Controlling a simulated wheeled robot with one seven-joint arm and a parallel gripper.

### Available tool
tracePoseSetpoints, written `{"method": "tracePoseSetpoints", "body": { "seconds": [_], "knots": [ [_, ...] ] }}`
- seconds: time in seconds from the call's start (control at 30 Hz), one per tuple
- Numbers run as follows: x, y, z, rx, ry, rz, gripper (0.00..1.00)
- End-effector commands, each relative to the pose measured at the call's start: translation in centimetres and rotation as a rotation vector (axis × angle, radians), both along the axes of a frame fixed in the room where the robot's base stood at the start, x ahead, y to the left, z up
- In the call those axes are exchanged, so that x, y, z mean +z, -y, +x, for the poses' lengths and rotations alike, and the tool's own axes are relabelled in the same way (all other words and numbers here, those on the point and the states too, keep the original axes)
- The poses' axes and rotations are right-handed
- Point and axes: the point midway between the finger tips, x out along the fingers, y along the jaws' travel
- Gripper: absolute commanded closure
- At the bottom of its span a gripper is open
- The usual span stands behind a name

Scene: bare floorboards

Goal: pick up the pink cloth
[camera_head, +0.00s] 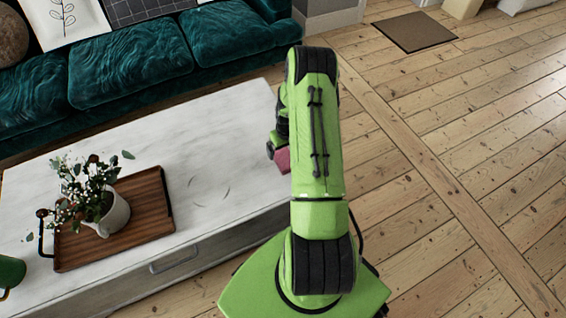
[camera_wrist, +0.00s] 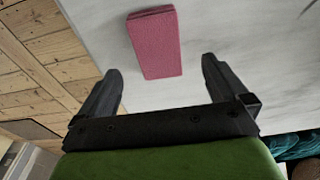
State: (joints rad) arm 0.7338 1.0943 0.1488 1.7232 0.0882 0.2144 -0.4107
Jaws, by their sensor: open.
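The pink cloth (camera_wrist: 155,45) is a folded, flat-sided block on the white tabletop. In the wrist view it lies at the top middle, ahead of my gripper (camera_wrist: 161,72), roughly in line with the gap between the fingers. My gripper is open and empty, with its two dark fingers apart. In the head view a small part of the cloth (camera_head: 283,160) shows at the right end of the table, and my green arm hides the rest.
The white table (camera_head: 215,150) holds a wooden tray (camera_head: 150,205) with a potted plant (camera_head: 113,215). A green mug (camera_head: 10,271) stands at the lower left. A teal sofa (camera_head: 130,65) runs behind the table. Bare floorboards lie open to the right, with a brown mat (camera_head: 414,31) farther back.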

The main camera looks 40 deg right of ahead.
Motion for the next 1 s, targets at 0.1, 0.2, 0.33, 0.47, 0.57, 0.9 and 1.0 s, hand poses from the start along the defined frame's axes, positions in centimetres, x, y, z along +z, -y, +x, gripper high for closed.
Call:
{"method": "tracePoseSetpoints", "body": {
  "seconds": [0.1, 0.2, 0.33, 0.47, 0.57, 0.9, 1.0],
  "knots": [
    [-1.1, 0.0, 0.1, 0.000, 0.000, 0.000, 0.00],
    [-2.5, 0.2, 0.2, -0.001, -0.001, 0.000, 0.00],
    [-5.1, 0.4, 0.4, -0.001, -0.001, 0.003, 0.00],
    [-6.0, 0.5, 0.6, -0.001, -0.001, 0.000, 0.00],
    [-5.8, 0.5, 0.6, 0.000, -0.001, -0.001, 0.00],
    [-5.8, 0.4, 0.6, 0.000, -0.001, 0.000, 0.46],
    [-5.8, 0.4, 0.6, 0.000, -0.001, 0.000, 0.60]
  ]
}}
